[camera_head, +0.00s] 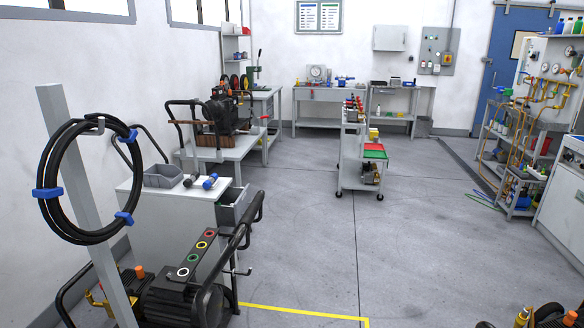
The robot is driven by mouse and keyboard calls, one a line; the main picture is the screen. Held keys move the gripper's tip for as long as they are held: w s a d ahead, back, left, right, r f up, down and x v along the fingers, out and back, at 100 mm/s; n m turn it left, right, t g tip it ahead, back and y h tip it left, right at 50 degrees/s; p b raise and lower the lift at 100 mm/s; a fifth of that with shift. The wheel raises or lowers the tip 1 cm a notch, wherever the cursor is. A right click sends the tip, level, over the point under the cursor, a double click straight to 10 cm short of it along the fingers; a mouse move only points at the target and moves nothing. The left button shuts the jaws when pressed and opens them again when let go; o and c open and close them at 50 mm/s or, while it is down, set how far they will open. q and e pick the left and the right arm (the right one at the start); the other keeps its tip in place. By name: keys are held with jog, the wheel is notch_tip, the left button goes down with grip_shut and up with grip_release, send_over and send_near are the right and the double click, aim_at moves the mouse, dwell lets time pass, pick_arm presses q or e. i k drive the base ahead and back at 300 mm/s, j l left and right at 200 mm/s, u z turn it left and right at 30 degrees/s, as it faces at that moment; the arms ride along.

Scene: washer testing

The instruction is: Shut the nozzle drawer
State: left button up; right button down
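A grey drawer (234,207) stands pulled out from the right side of a low white cabinet (170,215) at the left of the head view. I take it to be the nozzle drawer, but its contents are too small to make out. The black handle (246,228) of the pressure washer in front covers part of the drawer and of the cabinet. Neither of my grippers shows in the head view.
A pressure washer (185,290) stands before the cabinet, beside a post with a coiled black hose (50,190). A grey bin (163,177) sits on the cabinet. A trolley (350,172) stands farther back. The floor (310,240) right of the drawer is clear.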

aim_at(228, 217)
jog(key=i+l+z, duration=0.25)
jog(key=i, duration=0.45)
jog(key=i+z, duration=0.3)
jog(key=i, duration=0.45)
jog(key=i+u, duration=0.4)
jog(key=i+l+u, duration=0.2)
jog(key=u, duration=0.15)
jog(key=i+l+u, duration=0.55)
jog(key=u, duration=0.2)
jog(key=i+l+u, duration=0.15)
jog(key=u, duration=0.2)
jog(key=i+l+u, duration=0.1)
jog(key=l+u, duration=0.25)
jog(key=i+l+u, duration=0.4)
jog(key=i, duration=0.2)
